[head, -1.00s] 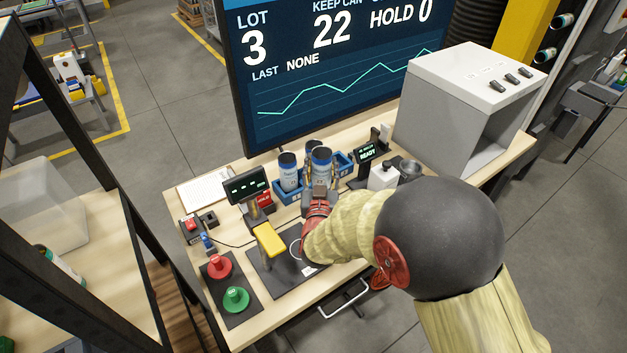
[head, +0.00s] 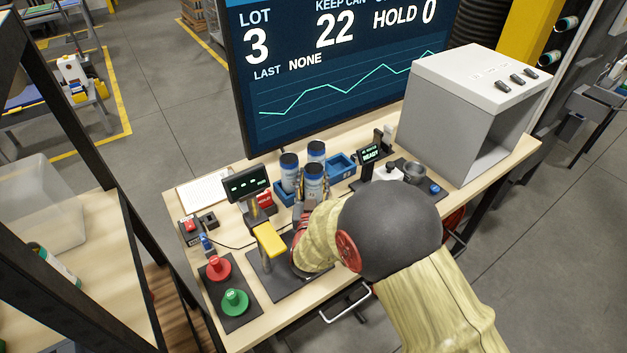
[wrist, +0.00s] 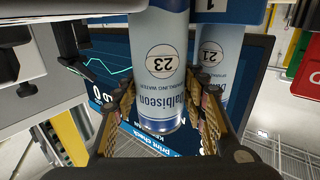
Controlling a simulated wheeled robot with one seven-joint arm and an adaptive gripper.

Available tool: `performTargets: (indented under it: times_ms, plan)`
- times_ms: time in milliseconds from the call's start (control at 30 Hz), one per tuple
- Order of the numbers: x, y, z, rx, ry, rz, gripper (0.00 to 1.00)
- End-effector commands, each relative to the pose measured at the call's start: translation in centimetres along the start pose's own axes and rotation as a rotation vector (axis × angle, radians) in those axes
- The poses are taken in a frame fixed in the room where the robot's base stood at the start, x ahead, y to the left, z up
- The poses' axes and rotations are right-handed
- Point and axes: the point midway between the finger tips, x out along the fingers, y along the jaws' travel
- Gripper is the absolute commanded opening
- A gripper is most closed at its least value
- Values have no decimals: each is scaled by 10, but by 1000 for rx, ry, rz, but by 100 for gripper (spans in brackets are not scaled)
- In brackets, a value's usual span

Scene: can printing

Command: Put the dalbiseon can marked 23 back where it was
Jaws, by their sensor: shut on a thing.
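The dalbiseon can marked 23 (wrist: 165,75) is between the fingers of my gripper (wrist: 167,108) in the wrist view, and the fingers are shut on it. In the head view this white can with a blue top (head: 313,182) is at the front of a group of three cans, above my gripper (head: 311,196). A can marked 21 (wrist: 213,62) stands behind it in the wrist view. The other two cans in the head view are a left can (head: 289,173) and a back can (head: 316,152). My fingers hide the held can's lower part in the head view.
A blue rack (head: 340,168) shows an empty part right of the cans. A small display reading READY (head: 371,153) and a grey box (head: 455,110) stand farther right. A dark display (head: 246,184), yellow-topped post (head: 269,238), red button (head: 218,266) and green button (head: 235,301) lie left.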

Motion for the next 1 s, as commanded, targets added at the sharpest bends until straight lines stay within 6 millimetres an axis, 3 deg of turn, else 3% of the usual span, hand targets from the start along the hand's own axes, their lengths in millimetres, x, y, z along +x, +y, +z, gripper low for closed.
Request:
performTargets:
  times_ms: [67,100,200,633,1000]
  plan:
    - [0,0,4,0,-1,0,30]
    - [0,0,4,0,-1,0,43]
    - [0,0,3,-1,-1,0,49]
    - [-2,0,-2,-1,-1,-1,50]
    - [-73,-1,-2,-1,-1,-4,50]
